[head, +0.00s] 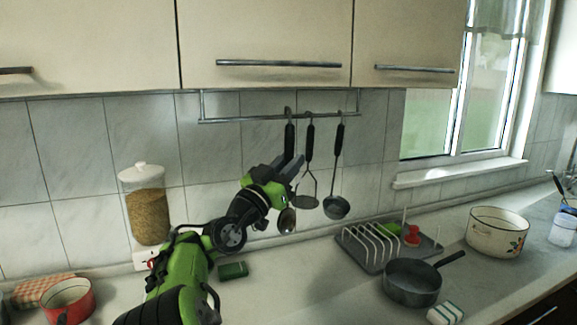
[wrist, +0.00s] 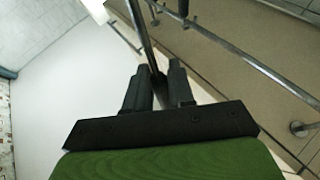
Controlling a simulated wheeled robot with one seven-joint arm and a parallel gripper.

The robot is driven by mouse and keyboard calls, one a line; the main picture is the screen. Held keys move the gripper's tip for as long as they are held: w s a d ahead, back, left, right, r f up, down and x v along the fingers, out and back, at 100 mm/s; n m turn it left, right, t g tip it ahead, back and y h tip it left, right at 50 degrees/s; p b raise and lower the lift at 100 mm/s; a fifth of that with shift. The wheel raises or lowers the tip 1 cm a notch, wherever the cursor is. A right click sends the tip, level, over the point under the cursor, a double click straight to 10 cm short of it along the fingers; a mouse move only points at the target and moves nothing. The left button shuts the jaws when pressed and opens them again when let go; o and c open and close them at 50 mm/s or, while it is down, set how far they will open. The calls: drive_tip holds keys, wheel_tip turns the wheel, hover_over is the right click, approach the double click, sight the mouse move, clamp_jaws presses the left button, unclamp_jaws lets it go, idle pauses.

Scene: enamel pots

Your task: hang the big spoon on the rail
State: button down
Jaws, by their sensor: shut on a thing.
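The big spoon, with its black handle (head: 289,140) and metal bowl (head: 287,220), is upright in front of the tiled wall in the head view. My gripper (head: 286,166) is shut on the spoon between handle and bowl and hides part of it. The spoon's top overlaps the rail (head: 240,119); I cannot tell whether its hook is over the bar. In the wrist view, the spoon's shaft (wrist: 141,35) runs up from between my gripper's fingers (wrist: 160,82), and the rail (wrist: 245,58) crosses diagonally at the right.
A flat-headed tool (head: 309,150) and a ladle (head: 339,165) hang just right of the spoon. Cabinets (head: 270,40) are close above the rail. Below stand a dish rack (head: 362,262), a dark pan (head: 412,285), a white pot (head: 497,238), a jar (head: 147,215) and a red pot (head: 68,300).

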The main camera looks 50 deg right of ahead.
drive_tip(key=shift+s+d, duration=0.1)
drive_tip(key=shift+b, duration=0.3)
drive_tip(key=shift+w+d+r+p, duration=0.15)
drive_tip(key=shift+w+d+p, duration=0.05)
drive_tip(key=shift+w+p, duration=0.25)
drive_tip(key=w+d+f+p, duration=0.2)
drive_tip(key=w+d+p, duration=0.4)
drive_tip(key=w+p, duration=0.3)
drive_tip(key=shift+w+d+f, duration=0.15)
drive_tip(key=shift+w+f, duration=0.2)
drive_tip(key=shift+w, duration=0.9)
